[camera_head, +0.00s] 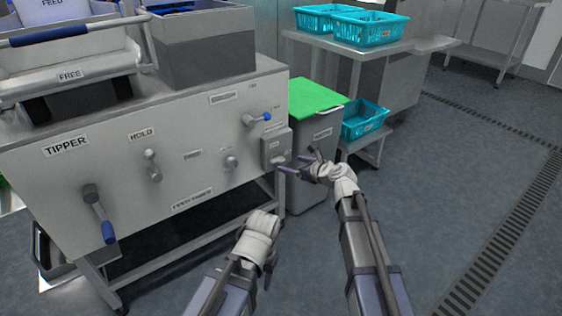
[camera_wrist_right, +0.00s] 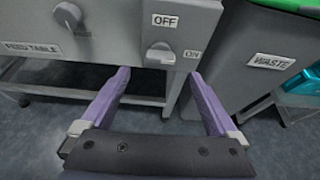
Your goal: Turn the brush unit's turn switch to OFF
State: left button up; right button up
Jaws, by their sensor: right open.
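The turn switch (camera_wrist_right: 160,55) is a light grey knob on a small grey box at the right end of the machine's front; the box also shows in the head view (camera_head: 271,146). An OFF label (camera_wrist_right: 165,21) is above the knob and an ON label (camera_wrist_right: 192,54) is to its right. The knob's bar lies roughly sideways, towards ON. My right gripper (camera_wrist_right: 158,74) is open and empty, its purple fingers below and to either side of the knob, apart from it; it also shows in the head view (camera_head: 298,161). My left gripper (camera_head: 268,268) is mostly hidden by its wrist.
A grey waste bin (camera_head: 318,155) with a green lid (camera_head: 312,97) stands close right of the box. The machine front (camera_head: 110,160) carries other levers, including a blue-tipped tipper lever (camera_head: 98,213). Teal crates (camera_head: 371,28) stand behind. The floor at right is clear.

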aim_at(278, 160)
jog(key=shift+w, duration=0.1)
jog(key=b+x, duration=0.2)
jog(key=x, duration=0.4)
jog(key=shift+w+a+f+b, duration=0.15)
jog(key=shift+w+b, duration=0.1)
jog(key=shift+b, duration=0.1)
jog(key=shift+w+a+f, duration=0.15)
jog(key=shift+w+a, duration=0.2)
jog(key=shift+w, duration=0.05)
jog(key=shift+c, duration=0.2)
jog(key=c, duration=1.3)
